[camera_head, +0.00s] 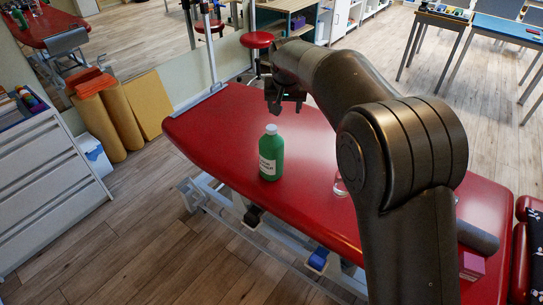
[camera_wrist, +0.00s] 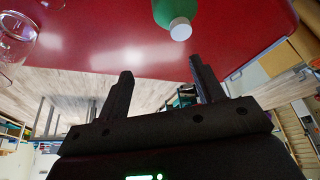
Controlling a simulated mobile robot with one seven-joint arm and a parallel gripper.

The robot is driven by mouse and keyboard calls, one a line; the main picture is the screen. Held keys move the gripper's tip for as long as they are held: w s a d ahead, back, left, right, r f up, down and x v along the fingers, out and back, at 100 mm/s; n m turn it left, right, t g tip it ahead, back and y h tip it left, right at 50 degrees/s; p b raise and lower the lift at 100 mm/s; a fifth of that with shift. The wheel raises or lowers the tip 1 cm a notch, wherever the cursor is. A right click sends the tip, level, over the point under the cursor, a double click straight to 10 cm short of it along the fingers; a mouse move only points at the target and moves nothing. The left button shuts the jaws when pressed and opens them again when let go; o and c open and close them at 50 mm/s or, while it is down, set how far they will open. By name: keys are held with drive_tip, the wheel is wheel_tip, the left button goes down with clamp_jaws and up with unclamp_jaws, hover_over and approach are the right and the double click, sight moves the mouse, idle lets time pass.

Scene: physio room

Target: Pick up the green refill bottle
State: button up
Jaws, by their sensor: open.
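The green refill bottle (camera_head: 271,155) stands upright on the red treatment table (camera_head: 215,120) in the head view. It has a white cap and a white label. In the wrist view the bottle (camera_wrist: 172,12) shows at the top, cut off by the frame edge, with its cap facing my gripper. My gripper (camera_head: 287,103) is above the table, beyond and a little right of the bottle in the head picture. Its two dark fingers (camera_wrist: 160,75) are apart and empty in the wrist view, and they do not touch the bottle.
A clear glass (camera_head: 340,186) stands on the table right of the bottle, partly behind my arm; it also shows in the wrist view (camera_wrist: 14,45). A pink box (camera_head: 471,266) and a dark roll (camera_head: 477,237) lie at the table's near right end.

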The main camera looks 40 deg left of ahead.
sight(271, 129)
drive_tip(key=a+f, duration=0.1)
drive_tip(key=f, duration=0.1)
drive_tip(key=a+f, duration=0.3)
drive_tip(key=f, duration=0.2)
drive_tip(key=shift+w+a, duration=0.2)
drive_tip(key=shift+w, duration=0.1)
drive_tip(key=x, duration=0.2)
drive_tip(key=s+x, duration=0.1)
drive_tip(key=x, duration=0.1)
drive_tip(key=shift+w+a+f, duration=0.1)
drive_tip(key=shift+f, duration=0.15)
drive_tip(key=shift+w+a+f, duration=0.15)
drive_tip(key=shift+f, duration=0.2)
drive_tip(key=shift+c, duration=0.2)
drive_tip(key=c, duration=1.2)
clamp_jaws()
